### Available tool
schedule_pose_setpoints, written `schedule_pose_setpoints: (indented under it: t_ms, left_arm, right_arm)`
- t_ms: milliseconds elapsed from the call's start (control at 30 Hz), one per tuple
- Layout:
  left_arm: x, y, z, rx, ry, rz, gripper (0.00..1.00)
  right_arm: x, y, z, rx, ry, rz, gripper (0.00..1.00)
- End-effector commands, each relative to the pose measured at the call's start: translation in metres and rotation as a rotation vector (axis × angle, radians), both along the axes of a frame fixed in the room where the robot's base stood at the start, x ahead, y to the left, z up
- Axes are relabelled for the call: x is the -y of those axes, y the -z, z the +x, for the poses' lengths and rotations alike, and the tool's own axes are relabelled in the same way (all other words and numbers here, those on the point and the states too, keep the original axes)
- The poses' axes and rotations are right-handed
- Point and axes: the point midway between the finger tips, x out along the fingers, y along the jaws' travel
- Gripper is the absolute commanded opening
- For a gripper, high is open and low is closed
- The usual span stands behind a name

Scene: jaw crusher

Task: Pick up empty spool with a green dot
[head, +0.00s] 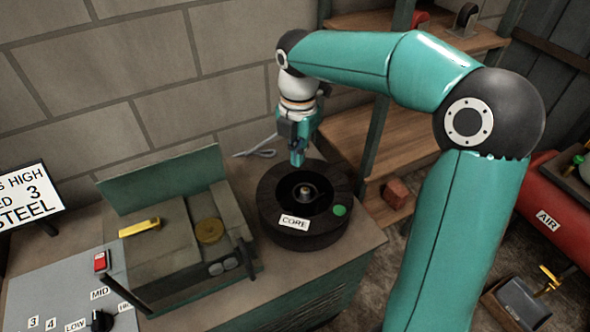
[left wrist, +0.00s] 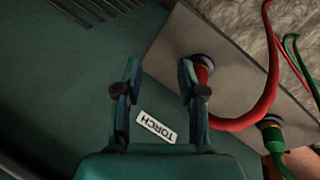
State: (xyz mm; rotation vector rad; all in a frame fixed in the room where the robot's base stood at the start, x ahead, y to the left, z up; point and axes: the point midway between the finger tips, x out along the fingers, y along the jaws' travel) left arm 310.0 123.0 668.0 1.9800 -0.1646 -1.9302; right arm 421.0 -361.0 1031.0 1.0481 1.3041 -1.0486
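The black round spool (head: 275,225) sits on the cabinet top in the head view. It has a "CORE" label and a green dot (head: 340,210) on its front rim. Its hollow middle shows a small brass-coloured hub. My right gripper (head: 297,163) points down over the spool's back rim. Its fingers are seen nearly edge-on, so I cannot tell their gap or whether they touch the rim. My left gripper (left wrist: 158,72) shows in the left wrist view, with its fingers apart and nothing between them. It is away from the spool.
A machine with a green raised lid (head: 165,180) stands left of the spool. A control panel (head: 60,290) is at lower left. Wooden shelves (head: 400,135) and a red AIR tank (head: 535,205) are at right. In the left wrist view, a TORCH label (left wrist: 156,127) lies near red and green hoses (left wrist: 250,118).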

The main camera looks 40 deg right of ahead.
Motion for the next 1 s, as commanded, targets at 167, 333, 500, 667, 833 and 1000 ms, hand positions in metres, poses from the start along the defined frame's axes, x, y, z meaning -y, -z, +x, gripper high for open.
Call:
schedule_pose_setpoints:
  t_ms: [167,333,500,667,833,1000]
  left_arm:
    - [0.0,-0.0005,0.0,0.0,0.0,0.0,0.4]
    - [0.0,-0.0005,0.0,0.0,0.0,0.0,0.4]
    - [0.0,-0.0005,0.0,0.0,0.0,0.0,0.4]
    - [0.0,-0.0005,0.0,0.0,0.0,0.0,0.4]
    - [0.0,-0.0005,0.0,0.0,0.0,0.0,0.4]
    - [0.0,-0.0005,0.0,0.0,0.0,0.0,0.4]
  right_arm:
    - [-0.0003,-0.0098,0.0,0.001,-0.001,0.0,0.0]
    - [-0.0002,-0.0104,0.0,0.0,-0.001,0.0,0.0]
    - [-0.0002,-0.0102,0.0,0.0,-0.001,0.0,0.13]
    - [-0.0002,-0.0101,0.0,0.0,-0.001,0.0,0.4]
    - [-0.0002,-0.01,0.0,0.0,-0.001,0.0,0.68]
    - [-0.0001,-0.01,-0.0001,0.0,-0.001,0.0,0.8]
